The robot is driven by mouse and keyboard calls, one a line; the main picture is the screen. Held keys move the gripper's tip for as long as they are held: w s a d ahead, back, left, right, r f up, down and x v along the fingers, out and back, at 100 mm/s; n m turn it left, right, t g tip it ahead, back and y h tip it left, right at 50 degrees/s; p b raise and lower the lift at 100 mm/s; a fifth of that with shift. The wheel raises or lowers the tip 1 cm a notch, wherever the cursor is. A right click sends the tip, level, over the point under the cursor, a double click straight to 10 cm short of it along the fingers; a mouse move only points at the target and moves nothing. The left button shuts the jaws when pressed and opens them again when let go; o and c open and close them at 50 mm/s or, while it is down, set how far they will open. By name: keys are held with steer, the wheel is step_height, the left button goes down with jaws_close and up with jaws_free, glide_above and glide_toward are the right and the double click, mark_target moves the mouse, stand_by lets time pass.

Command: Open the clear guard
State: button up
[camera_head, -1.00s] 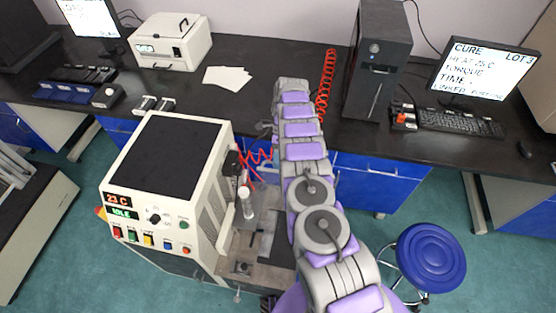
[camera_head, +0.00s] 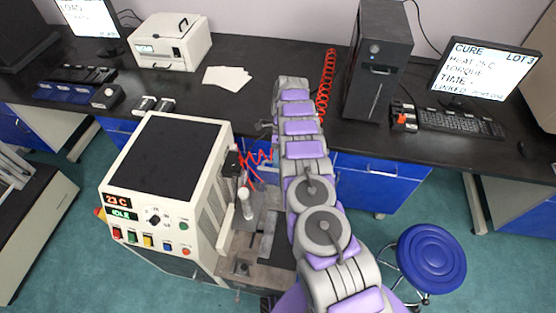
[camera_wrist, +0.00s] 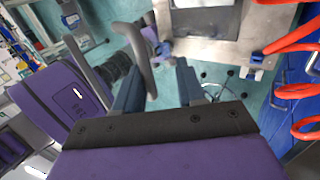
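The white rheometer (camera_head: 165,170) stands at the left centre in the head view, its display reading IDLE. The clear guard is hard to make out against the press area beside it, so I cannot tell how far open it is. In the wrist view, my gripper (camera_wrist: 158,88) has its two dark fingers apart. A grey curved handle bar (camera_wrist: 140,58) reaches down into the space between them; I see no firm grip on it. The metal press plate (camera_wrist: 205,47) lies beyond the fingertips. In the head view, my arm hides the gripper.
Red coiled hoses (camera_wrist: 292,90) run at the right of the wrist view, close to the gripper. A black bench (camera_head: 270,75) with a computer tower (camera_head: 378,65) lies behind. A blue stool (camera_head: 431,257) stands at right on open floor.

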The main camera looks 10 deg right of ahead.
mark_target(270, 198)
steer(key=s+r, duration=0.2)
steer(key=s, duration=0.6)
steer(key=s+d+r+p, duration=0.1)
steer(key=s+r, duration=0.1)
steer(key=s, duration=0.6)
steer(key=shift+d+r+p, duration=0.3)
steer(key=shift+r, duration=0.1)
stand_by(0.3)
